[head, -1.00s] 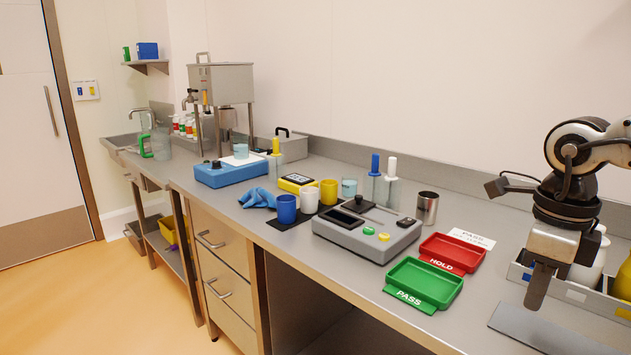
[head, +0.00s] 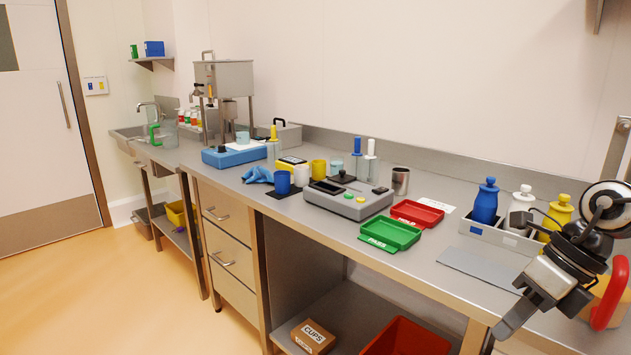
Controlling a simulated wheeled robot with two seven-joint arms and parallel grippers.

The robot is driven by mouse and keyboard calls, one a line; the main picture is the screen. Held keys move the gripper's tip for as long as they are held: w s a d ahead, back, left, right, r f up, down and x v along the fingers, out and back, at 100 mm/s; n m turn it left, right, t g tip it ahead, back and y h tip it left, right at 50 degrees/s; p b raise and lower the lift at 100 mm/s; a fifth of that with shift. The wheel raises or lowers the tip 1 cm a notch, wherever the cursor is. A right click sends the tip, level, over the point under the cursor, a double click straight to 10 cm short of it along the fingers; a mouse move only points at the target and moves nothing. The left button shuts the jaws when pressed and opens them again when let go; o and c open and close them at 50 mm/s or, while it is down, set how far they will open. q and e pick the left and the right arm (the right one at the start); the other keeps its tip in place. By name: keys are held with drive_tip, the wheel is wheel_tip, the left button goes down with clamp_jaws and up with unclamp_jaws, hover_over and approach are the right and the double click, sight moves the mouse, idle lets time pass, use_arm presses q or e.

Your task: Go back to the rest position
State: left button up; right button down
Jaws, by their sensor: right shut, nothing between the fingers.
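My right gripper (head: 517,312) hangs at the lower right in the head view, over the front right part of the steel bench (head: 410,270). Its fingers are shut with nothing between them and tilt down to the left. It is apart from the trays and bottles. My left gripper is not in view.
A grey bottle rack (head: 490,238) with blue, white and yellow bottles stands behind my right gripper. A grey mat (head: 478,268) lies to its left. Green PASS (head: 389,236) and red HOLD (head: 418,213) trays sit further left. A red-handled object (head: 608,295) is at the right edge.

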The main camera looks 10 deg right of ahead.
drive_tip(key=s+a+f+m+t+y, duration=0.1)
drive_tip(key=a+f+m+t, duration=0.1)
drive_tip(key=f+m+t, duration=0.8)
drive_tip(key=s+a+f+m+t+y, duration=0.1)
drive_tip(key=a+f+m+t, duration=0.35)
drive_tip(key=m, duration=1.05)
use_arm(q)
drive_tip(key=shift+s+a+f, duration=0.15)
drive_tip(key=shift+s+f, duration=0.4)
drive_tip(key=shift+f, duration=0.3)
use_arm(e)
drive_tip(key=s+a+f+m+g+h, duration=0.3)
drive_tip(key=s+a+f+m+g, duration=0.2)
drive_tip(key=a+f+m, duration=0.5)
drive_tip(key=s+f+m, duration=0.2)
drive_tip(key=m, duration=0.1)
drive_tip(key=shift+s+a+h, duration=0.2)
drive_tip(key=shift+s+h, duration=0.1)
drive_tip(key=shift+h, duration=0.1)
